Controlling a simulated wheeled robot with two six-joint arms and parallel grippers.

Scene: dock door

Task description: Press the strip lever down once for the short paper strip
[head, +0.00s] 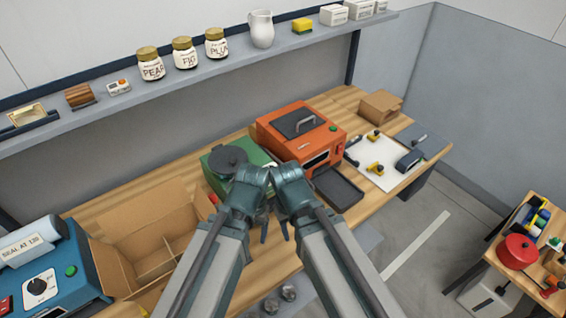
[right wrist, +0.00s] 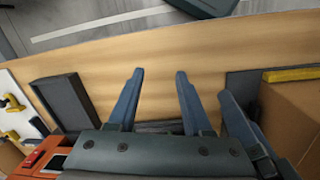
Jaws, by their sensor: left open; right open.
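The green machine (head: 216,184) with a round black top (head: 229,159) stands on the wooden bench, left of the orange machine. A small red part (head: 214,199) shows at its front left; I cannot tell if it is the strip lever. A small white bit shows behind my wrists; I cannot tell if it is paper strip. My left gripper (head: 265,231) points down over the bench in front of the green machine, open. My right gripper (right wrist: 160,82) is close beside it, open, with nothing between its fingers in the right wrist view. My wrists hide much of the machine's front.
The orange machine (head: 289,122) has a black tray (head: 338,188) in front, also seen in the right wrist view (right wrist: 66,101). A divided cardboard box (head: 131,221) and a blue sealer (head: 62,277) stand left. A shelf with jars runs above. Bare wood lies below my right gripper.

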